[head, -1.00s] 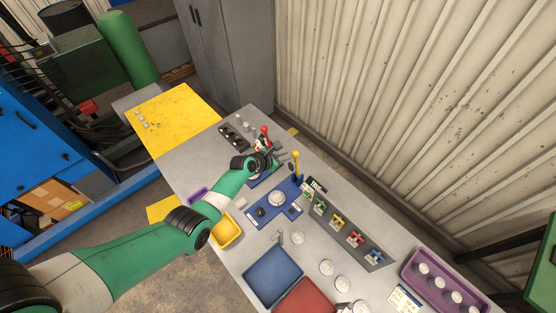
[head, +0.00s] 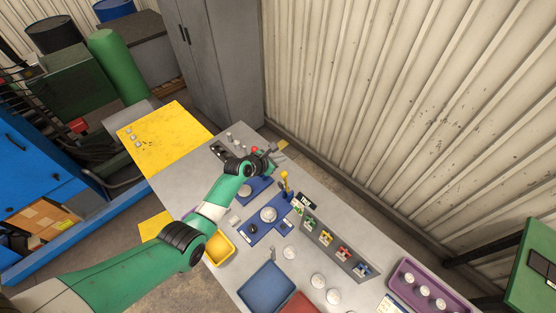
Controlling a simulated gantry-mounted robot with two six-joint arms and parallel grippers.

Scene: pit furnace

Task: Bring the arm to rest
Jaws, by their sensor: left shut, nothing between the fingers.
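My left arm (head: 215,203) reaches from the lower left across the grey bench (head: 180,185). My left gripper (head: 273,154) is small in the head view, over the bench's far edge near the wall, shut and empty. A red-knobbed lever (head: 254,149) shows just behind the wrist, partly hidden by it. A yellow-knobbed lever (head: 284,174) stands nearer, on or beside a blue plate (head: 257,228) with a round white piece. I cannot tell the exact gap between gripper and red lever. My right gripper is not in view.
A row of coloured clamps (head: 326,238) runs along the bench. A yellow tray (head: 218,248), a blue tray (head: 266,288) and a purple tray (head: 402,270) with white discs lie on it. The corrugated wall (head: 400,120) and grey cabinet (head: 215,60) bound the far side.

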